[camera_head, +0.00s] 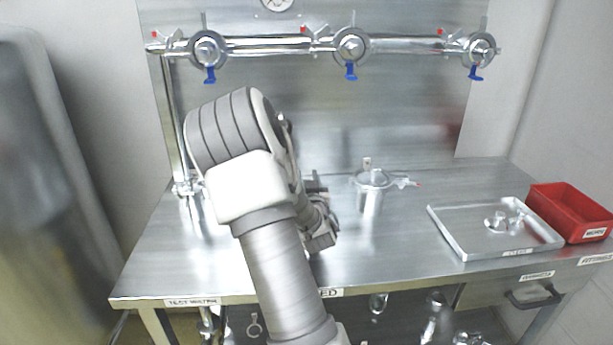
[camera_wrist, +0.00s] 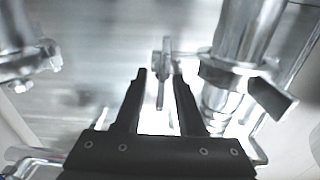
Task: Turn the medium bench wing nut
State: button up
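In the wrist view, my gripper (camera_wrist: 160,78) is open, with its two black fingers apart. A thin upright metal wing nut (camera_wrist: 162,70) shows between the fingertips, with a visible gap on at least the left side; I cannot tell its size label. Beside it on the right is a shiny pipe and clamp fitting (camera_wrist: 236,70). In the head view, my arm covers the left middle of the bench, and my gripper (camera_head: 320,240) shows only in part, low over the bench. The wing nut at my gripper is hidden there.
The steel bench (camera_head: 380,265) carries a clamped upright fitting (camera_head: 371,182) right of my arm. A metal tray (camera_head: 470,245) and a red bin (camera_head: 570,212) stand at the right. A pipe with several clamps and blue handles (camera_head: 265,45) runs along the back panel.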

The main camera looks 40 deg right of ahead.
grip_shut()
dwell(0.3)
jog(key=shift+a+f+n+b, duration=0.1)
jog(key=shift+f+n+b, duration=0.15)
jog(key=shift+b, duration=0.65)
jog(key=shift+w+a+r+n+b, duration=0.1)
jog(key=shift+r+n+b, duration=0.1)
jog(key=shift+n+b, duration=0.4)
